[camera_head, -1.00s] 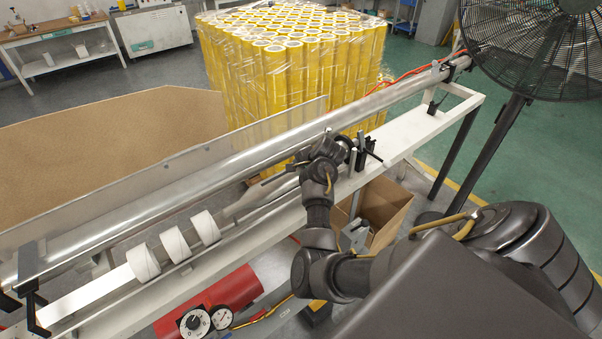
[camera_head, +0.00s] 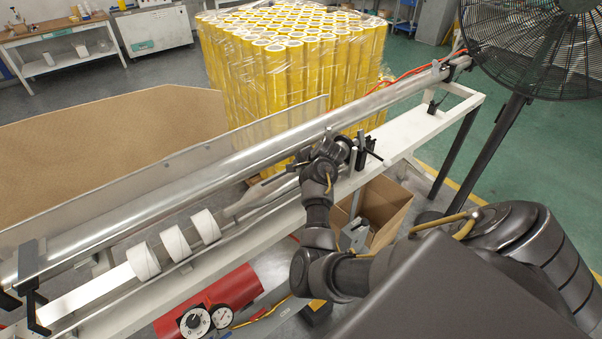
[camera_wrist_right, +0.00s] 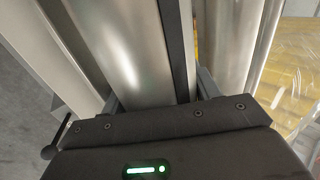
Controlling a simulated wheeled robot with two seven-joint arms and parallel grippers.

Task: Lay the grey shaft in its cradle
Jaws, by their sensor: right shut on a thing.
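The grey shaft (camera_wrist_right: 112,40) is a smooth, shiny cylinder between the fingers of my right gripper (camera_wrist_right: 160,92) in the right wrist view. In the head view, my right gripper (camera_head: 308,164) is shut on it near its right end, over the white frame. The shaft (camera_head: 245,203) runs down to the left toward several white rolls (camera_head: 175,243); how it meets them is unclear. Black brackets with a lever (camera_head: 366,150), possibly the cradle, stand just right of my gripper. My wrist hides the shaft's right end, so I cannot tell whether it touches them. My left gripper is out of view.
A long silver roller (camera_head: 240,160) runs behind the shaft, close to my gripper. The white frame (camera_head: 405,135) carries both. A cardboard box (camera_head: 390,205) and a red cylinder with gauges (camera_head: 225,293) are below. Yellow tubes (camera_head: 290,75) and a fan (camera_head: 540,45) stand behind.

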